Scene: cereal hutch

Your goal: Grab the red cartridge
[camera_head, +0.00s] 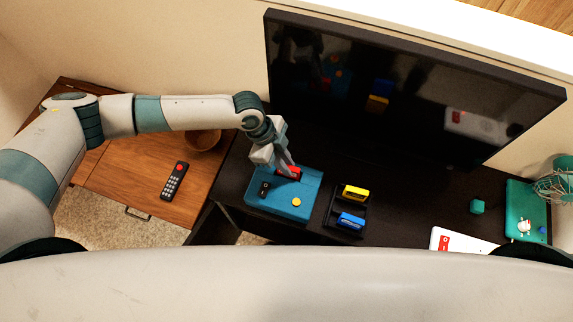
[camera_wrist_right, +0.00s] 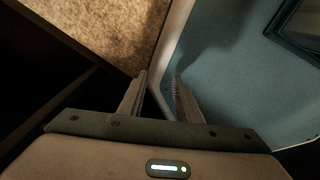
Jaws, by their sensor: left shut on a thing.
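The red cartridge (camera_head: 291,174) sits at the back of the blue console (camera_head: 311,197), apparently in its slot; how deep it sits is hard to tell. My left gripper (camera_head: 287,170) reaches down from the back left and is shut on the red cartridge, its fingers covering part of it. My right gripper (camera_wrist_right: 160,92) shows only in the right wrist view. Its two fingers are apart with nothing between them, above the floor and beside a pale blue surface.
A black rack (camera_head: 333,213) right of the console holds a yellow cartridge (camera_head: 355,193) and a blue cartridge (camera_head: 350,220). The television (camera_head: 420,95) stands behind. A remote (camera_head: 174,181) and a bowl (camera_head: 203,139) are on the wooden cabinet.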

